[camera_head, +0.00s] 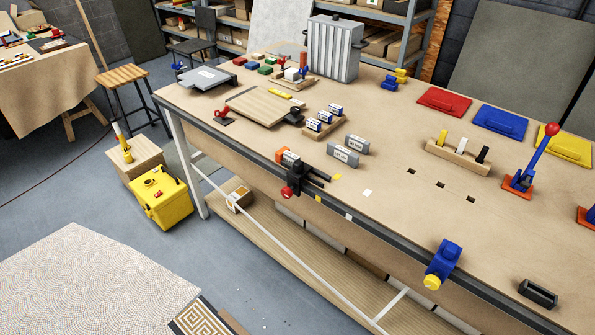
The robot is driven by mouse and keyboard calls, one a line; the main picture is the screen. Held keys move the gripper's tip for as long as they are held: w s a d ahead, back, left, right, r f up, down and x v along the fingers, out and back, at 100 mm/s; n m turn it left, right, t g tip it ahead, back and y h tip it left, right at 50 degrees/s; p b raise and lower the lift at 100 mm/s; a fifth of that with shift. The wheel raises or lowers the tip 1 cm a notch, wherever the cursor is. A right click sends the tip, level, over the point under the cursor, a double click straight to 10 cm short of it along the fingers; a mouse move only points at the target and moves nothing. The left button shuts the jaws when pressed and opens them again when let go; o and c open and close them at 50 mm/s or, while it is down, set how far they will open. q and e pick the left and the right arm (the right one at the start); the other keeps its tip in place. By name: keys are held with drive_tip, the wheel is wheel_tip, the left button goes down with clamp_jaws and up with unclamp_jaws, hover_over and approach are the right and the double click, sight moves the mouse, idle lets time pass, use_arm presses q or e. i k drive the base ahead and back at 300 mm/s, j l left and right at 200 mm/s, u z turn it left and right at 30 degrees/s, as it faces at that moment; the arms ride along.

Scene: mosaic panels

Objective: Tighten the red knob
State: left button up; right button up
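A red knob (287,191) sits on the front of a black clamp (308,175) at the workbench's front edge. An orange and white block (288,158) is at the back of the clamp; I cannot tell whether it is gripped. A red ball (552,128) tops a blue lever on an orange base at the right. Neither of my grippers is in view.
A blue clamp with a yellow knob (432,282) is on the same edge, farther right. Grey-and-white blocks (343,155) lie behind the black clamp. A wooden board (258,105) lies to the left. The bench top (400,215) between the clamps is mostly clear.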

sight(286, 192)
drive_tip(key=i+j+z, duration=0.1)
drive_tip(key=z, duration=0.3)
drive_tip(key=i+j+z, duration=0.1)
drive_tip(key=j+z, duration=0.25)
